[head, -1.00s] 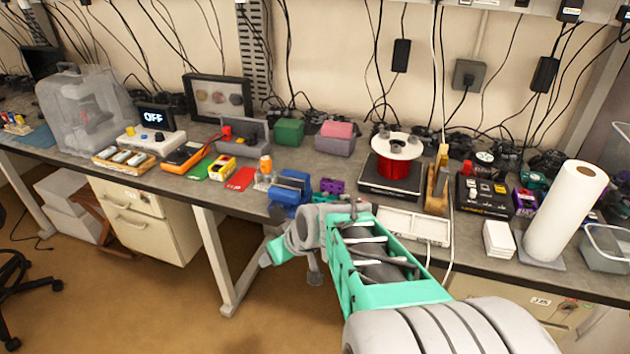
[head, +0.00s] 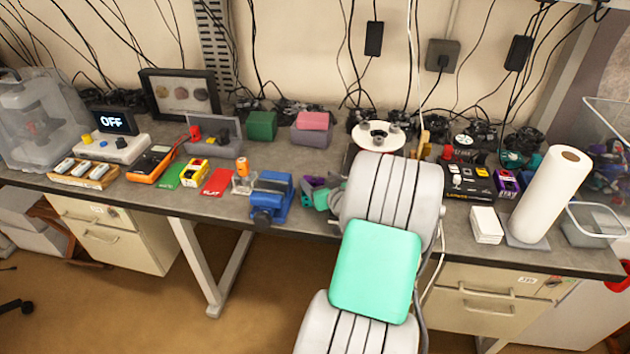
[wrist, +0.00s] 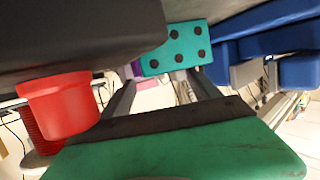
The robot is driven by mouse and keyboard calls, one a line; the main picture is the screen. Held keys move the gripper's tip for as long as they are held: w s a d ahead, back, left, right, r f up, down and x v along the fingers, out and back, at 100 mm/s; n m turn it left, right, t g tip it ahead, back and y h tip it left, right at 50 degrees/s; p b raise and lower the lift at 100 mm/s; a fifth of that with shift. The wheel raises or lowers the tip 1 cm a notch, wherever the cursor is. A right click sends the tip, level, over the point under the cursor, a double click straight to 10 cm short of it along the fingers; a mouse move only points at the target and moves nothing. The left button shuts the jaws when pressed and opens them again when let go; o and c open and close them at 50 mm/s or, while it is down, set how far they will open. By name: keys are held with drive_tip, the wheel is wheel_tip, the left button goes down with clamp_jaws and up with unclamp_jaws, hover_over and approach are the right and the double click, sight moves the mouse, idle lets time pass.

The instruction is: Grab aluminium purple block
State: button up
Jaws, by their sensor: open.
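The purple block (head: 313,182) is small and lies on the bench just right of the blue vise (head: 270,196), partly hidden by teal and grey parts in front of it. In the wrist view, a sliver of purple (wrist: 136,68) shows beside a teal block with dark holes (wrist: 175,48). In the head view my arm reaches to the bench edge and mostly hides the gripper. I cannot tell the exact gap to the purple block.
The blue vise also shows at right in the wrist view (wrist: 270,40). A wire spool (head: 375,135) stands behind my arm. A red part (wrist: 60,105) is close to the left finger side. White boxes (head: 487,225) and a paper roll (head: 550,195) stand right.

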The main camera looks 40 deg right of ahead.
drive_tip(key=shift+w+d+f, duration=0.15)
drive_tip(key=shift+w, duration=0.2)
drive_tip(key=shift+c, duration=0.5)
clamp_jaws()
idle(0.3)
